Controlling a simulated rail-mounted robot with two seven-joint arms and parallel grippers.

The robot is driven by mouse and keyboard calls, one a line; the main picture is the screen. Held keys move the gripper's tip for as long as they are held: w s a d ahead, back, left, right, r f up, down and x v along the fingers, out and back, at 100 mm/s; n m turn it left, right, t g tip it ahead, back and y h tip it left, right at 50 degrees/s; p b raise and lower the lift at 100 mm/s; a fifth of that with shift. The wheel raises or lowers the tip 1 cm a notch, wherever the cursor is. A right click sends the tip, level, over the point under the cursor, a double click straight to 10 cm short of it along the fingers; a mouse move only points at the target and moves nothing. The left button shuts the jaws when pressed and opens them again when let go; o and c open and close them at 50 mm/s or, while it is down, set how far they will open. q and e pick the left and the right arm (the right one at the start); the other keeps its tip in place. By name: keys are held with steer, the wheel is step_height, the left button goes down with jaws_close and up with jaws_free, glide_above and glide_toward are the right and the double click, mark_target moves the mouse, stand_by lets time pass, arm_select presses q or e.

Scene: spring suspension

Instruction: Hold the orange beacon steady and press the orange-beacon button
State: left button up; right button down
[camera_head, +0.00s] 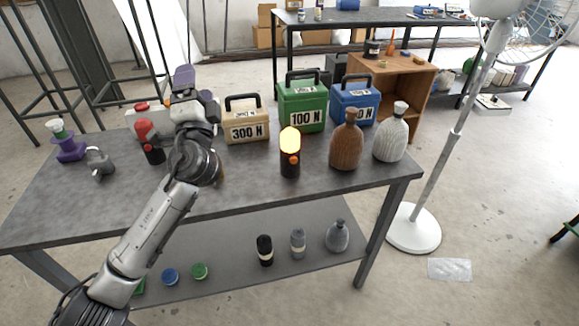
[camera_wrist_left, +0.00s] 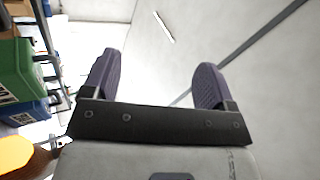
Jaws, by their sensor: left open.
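The orange beacon (camera_head: 289,140) stands upright near the middle of the table, with a glowing dome on a dark body. Its small orange button (camera_head: 294,159) shows on the front of the body. The glowing dome also shows at the lower left edge of the left wrist view (camera_wrist_left: 14,154). My left gripper (camera_head: 194,86) is raised over the back of the table, left of the beacon and apart from it. In the left wrist view its two purple fingers (camera_wrist_left: 157,85) are spread, with nothing between them. My right gripper is not in view.
A red beacon (camera_head: 145,131) stands left of my arm. Tan (camera_head: 245,132), green (camera_head: 302,119) and blue (camera_head: 353,114) weight boxes stand behind the orange beacon. Brown (camera_head: 346,147) and pale (camera_head: 390,140) bottles stand to its right. Bare table lies in front of it.

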arm_select(q)
steer(key=w+d+f+m+h, duration=0.3)
steer(key=w+f+m+h, duration=0.1)
steer(key=m+h, duration=0.5)
steer(key=m+g+h, duration=0.7)
steer(key=m+g, duration=0.8)
steer(key=m, duration=0.9)
glide_toward(282, 166)
steer(key=shift+x, duration=0.85)
steer(key=shift+w+d+f+b, duration=0.1)
steer(key=shift+w+d+b, duration=0.15)
steer(key=shift+w+b, duration=0.15)
steer(key=b+x, duration=0.6)
steer(key=x, duration=0.1)
steer(key=shift+s+d, duration=0.1)
steer(key=shift+d, duration=0.05)
steer(key=shift+b+x, duration=0.85)
steer(key=shift+x, duration=0.15)
steer(key=shift+c, duration=0.2)
